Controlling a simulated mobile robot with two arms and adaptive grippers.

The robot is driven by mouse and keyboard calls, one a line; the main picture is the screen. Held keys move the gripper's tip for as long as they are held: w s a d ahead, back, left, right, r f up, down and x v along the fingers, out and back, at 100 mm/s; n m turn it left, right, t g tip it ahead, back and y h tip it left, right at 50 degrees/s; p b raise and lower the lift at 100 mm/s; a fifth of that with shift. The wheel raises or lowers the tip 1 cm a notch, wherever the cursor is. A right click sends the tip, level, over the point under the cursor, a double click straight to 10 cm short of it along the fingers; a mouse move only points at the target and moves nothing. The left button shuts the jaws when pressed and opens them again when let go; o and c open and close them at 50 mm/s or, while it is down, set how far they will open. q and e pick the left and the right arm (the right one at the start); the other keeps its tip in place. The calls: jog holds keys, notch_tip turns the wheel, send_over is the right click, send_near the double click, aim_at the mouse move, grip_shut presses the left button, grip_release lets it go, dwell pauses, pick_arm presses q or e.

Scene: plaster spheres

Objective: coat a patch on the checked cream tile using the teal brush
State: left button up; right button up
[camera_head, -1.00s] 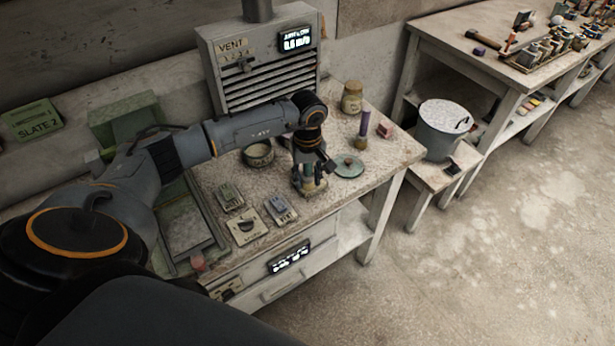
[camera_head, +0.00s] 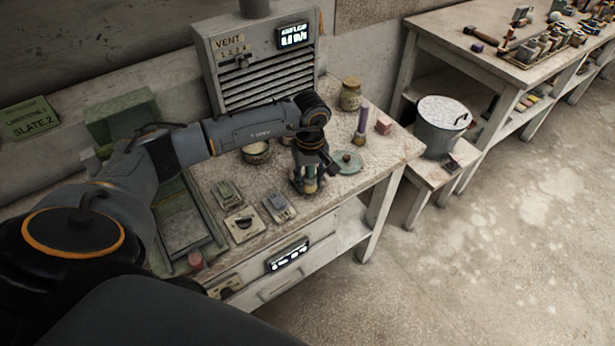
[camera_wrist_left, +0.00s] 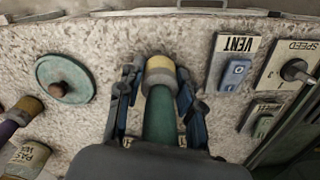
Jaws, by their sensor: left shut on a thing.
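My left gripper (camera_head: 309,186) is over the front middle of the worktable. In the left wrist view its two fingers (camera_wrist_left: 152,105) are shut on the teal brush (camera_wrist_left: 160,115), one on each side of the teal shaft. The brush has a yellow-cream band at its far end. It points nearly straight down at the tabletop; whether its lower end touches the table is hidden. In the head view the gripper mostly hides the brush. I cannot make out the checked cream tile in either view. My right gripper is not in view.
A green round lid (camera_head: 347,163) lies just right of the gripper. A bowl (camera_head: 257,152), a jar (camera_head: 350,95), a purple-handled brush (camera_head: 362,122) and a pink block (camera_head: 384,125) stand around. Switch panels (camera_head: 278,208) lie in front. A green tray (camera_head: 187,225) is at left.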

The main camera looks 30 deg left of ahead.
pick_arm(q)
jog(key=shift+a, duration=0.15)
jog(key=shift+w+a+b, duration=0.4)
jog(key=shift+a+b, duration=0.25)
jog(key=shift+a, duration=0.15)
jog(key=shift+w+a+b, duration=0.35)
jog(key=shift+a+b, duration=0.25)
jog(key=shift+a, duration=0.15)
jog(key=shift+s+d+r, duration=0.1)
jog(key=shift+s+d, duration=0.25)
jog(key=shift+d, duration=0.4)
jog(key=shift+s+d, duration=0.2)
jog(key=shift+d, duration=0.3)
jog(key=shift+s+d, duration=0.2)
jog(key=shift+d, duration=0.25)
jog(key=shift+a, duration=0.1)
